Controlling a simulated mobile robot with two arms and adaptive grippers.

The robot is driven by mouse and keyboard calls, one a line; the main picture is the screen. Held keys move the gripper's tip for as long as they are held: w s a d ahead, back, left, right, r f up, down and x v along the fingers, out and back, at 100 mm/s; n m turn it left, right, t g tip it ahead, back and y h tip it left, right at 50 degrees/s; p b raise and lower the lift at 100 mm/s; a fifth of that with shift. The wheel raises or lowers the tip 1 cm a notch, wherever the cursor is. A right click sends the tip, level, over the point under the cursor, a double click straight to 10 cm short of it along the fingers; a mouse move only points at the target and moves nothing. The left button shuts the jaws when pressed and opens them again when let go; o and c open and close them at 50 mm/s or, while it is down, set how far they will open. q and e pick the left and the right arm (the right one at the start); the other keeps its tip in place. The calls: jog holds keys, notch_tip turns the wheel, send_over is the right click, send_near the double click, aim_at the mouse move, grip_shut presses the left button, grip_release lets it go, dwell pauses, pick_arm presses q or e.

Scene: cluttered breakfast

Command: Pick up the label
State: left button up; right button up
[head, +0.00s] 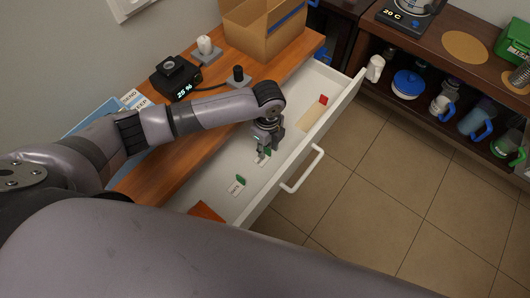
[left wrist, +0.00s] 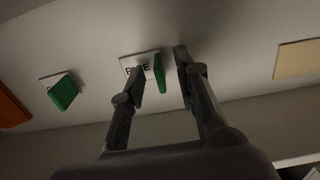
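A white label (left wrist: 130,62) with dark print, partly hidden by a finger, lies in the open drawer with a green tab (left wrist: 159,73) standing up from it. My left gripper (head: 263,155) reaches down into the drawer (head: 208,186) over this label. In the left wrist view its fingers (left wrist: 160,75) are apart, with the green tab between them and a gap on the right side. A second white label (head: 236,189) with a green tab (head: 240,180) lies nearer; it also shows in the left wrist view (left wrist: 64,92). My right gripper is out of view.
A tan piece (head: 311,117) with a red tab (head: 323,100) lies farther along the drawer. An orange piece (head: 206,212) lies at its near end. A cardboard box (head: 262,35), a scale (head: 177,80) and small weights stand on the wooden top. The drawer handle (head: 303,170) projects over clear floor.

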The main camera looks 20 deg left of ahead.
aim_at(267, 148)
pick_arm(q)
jog(key=c, duration=0.4)
grip_shut()
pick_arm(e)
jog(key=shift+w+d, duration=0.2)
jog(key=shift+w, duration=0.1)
pick_arm(q)
jog(key=shift+r, duration=0.15)
